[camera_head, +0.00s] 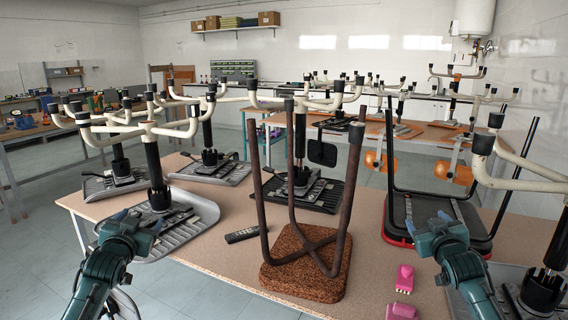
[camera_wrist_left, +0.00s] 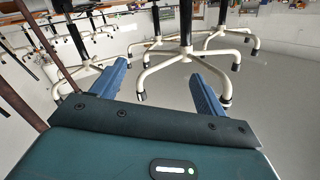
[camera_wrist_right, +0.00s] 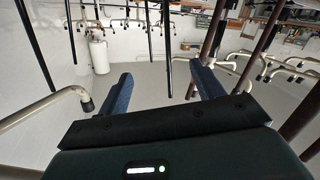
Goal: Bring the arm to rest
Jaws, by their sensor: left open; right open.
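My left gripper (camera_head: 137,222) is at the left front of the head view, over the table's near left edge, in front of a grey chair seat. Its two blue fingers also show apart in the left wrist view (camera_wrist_left: 160,82), with nothing between them. My right gripper (camera_head: 442,222) is at the right front, before the black tray-like seat with a red edge. Its blue fingers show apart and empty in the right wrist view (camera_wrist_right: 160,88). Both grippers are open and touch nothing that I can make out.
The table (camera_head: 235,262) carries several upturned chair bases on grey seats. A brown cork seat with dark legs (camera_head: 303,275) stands between my arms. A remote (camera_head: 243,235) and pink blocks (camera_head: 404,279) lie nearby. A white chair base (camera_head: 530,180) rises close right of my right gripper.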

